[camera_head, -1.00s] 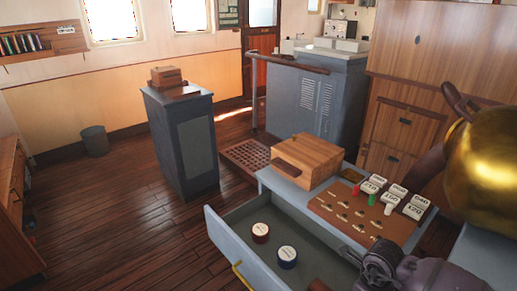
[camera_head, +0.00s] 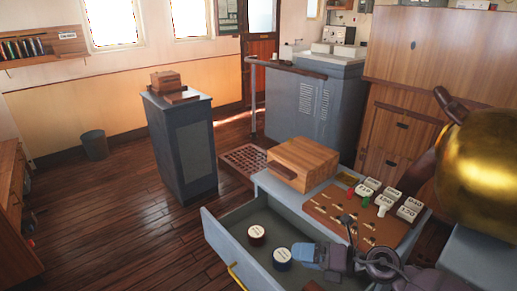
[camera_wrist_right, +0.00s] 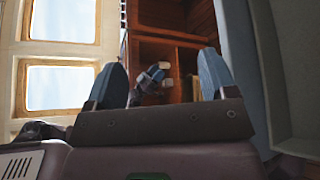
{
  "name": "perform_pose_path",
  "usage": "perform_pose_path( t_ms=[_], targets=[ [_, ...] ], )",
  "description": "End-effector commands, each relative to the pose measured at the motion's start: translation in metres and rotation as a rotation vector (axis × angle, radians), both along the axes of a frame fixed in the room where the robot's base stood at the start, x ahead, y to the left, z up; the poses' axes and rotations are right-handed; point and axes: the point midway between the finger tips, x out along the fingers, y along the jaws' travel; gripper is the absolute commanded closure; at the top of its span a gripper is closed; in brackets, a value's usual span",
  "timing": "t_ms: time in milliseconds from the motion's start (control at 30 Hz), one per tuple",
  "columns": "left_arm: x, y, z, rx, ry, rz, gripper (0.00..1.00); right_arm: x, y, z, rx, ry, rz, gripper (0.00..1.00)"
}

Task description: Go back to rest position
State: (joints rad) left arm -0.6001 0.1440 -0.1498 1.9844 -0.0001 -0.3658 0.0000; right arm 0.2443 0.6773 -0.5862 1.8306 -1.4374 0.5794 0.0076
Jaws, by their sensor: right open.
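My right gripper (camera_head: 308,255) comes in from the lower right in the head view, over the inner right part of the open drawer (camera_head: 222,234). In the right wrist view its two blue fingers stand wide apart with nothing between them (camera_wrist_right: 163,72). My left gripper is not in view.
A wooden box (camera_head: 303,160) and a board with switches and labelled blocks (camera_head: 325,208) sit on the cabinet top. A large brass dome (camera_head: 480,160) stands at the right. A grey pedestal (camera_head: 182,150) stands mid-floor.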

Motion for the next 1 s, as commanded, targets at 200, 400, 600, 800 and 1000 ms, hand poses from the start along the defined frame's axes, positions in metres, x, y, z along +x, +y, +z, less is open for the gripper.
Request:
perform_pose_path(
  t_ms=[200, 400, 600, 800, 1000],
  targets=[
    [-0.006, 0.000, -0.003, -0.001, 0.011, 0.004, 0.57, 0.016, -0.011, 0.037, 0.451, 0.180, -0.289, 0.22],
    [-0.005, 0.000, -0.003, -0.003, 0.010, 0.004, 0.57, 0.024, -0.050, 0.034, 0.810, 0.424, -0.594, 0.22],
    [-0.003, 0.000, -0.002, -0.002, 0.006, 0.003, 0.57, 0.010, -0.096, -0.010, 1.119, 0.739, -0.915, 0.22],
    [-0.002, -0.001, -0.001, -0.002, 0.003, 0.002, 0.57, -0.045, -0.134, -0.080, 1.395, 1.107, -1.226, 0.22],
    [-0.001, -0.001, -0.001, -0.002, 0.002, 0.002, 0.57, -0.116, -0.156, -0.130, 1.585, 1.287, -1.407, 0.22]
  ],
)
